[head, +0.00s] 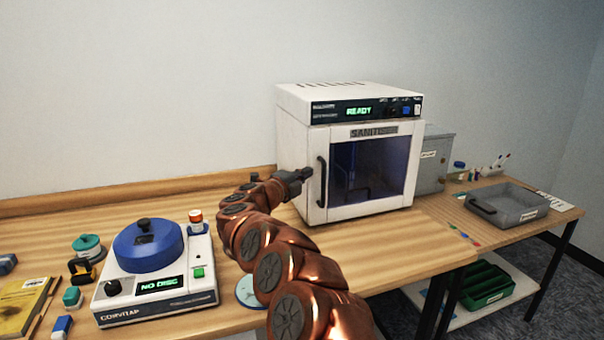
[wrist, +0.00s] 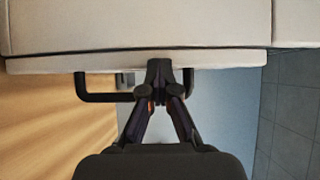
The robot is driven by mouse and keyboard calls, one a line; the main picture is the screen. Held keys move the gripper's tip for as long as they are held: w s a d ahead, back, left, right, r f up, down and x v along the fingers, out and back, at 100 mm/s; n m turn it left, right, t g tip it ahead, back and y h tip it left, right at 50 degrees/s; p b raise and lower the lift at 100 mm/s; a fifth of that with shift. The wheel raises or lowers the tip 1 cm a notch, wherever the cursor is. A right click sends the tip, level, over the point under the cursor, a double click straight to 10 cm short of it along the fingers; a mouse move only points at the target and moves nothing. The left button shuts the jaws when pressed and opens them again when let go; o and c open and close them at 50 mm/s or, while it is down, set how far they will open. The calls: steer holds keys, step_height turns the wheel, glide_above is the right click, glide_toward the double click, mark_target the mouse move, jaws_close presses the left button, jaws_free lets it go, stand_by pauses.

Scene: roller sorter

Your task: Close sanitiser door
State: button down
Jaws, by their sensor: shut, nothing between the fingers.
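The white sanitiser (head: 292,135) stands on the wooden bench with its display reading READY. Its door (head: 398,184), with a dark glass window and a black handle (head: 320,181) on the left side, sits against the body or nearly so. In the wrist view a thin dark line runs between the door (wrist: 228,60) and the body (wrist: 130,25); whether it is latched I cannot tell. My gripper (head: 308,173) is shut and empty at the door's handle side. In the wrist view my gripper (wrist: 158,65) overlaps the handle (wrist: 103,97), its tips at the door; contact is unclear.
A centrifuge-like device (head: 155,275) with a blue lid and NO DISC display stands at left, near small bottles and a yellow book (head: 22,305). A grey tray (head: 515,210) lies right of the sanitiser. A green crate (head: 485,285) sits on the shelf below.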

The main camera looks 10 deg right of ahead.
steer(key=shift+w+d+r, duration=0.1)
steer(key=shift+w+r, duration=0.15)
steer(key=shift+r, duration=0.05)
stand_by(0.4)
steer(key=shift+f, duration=0.1)
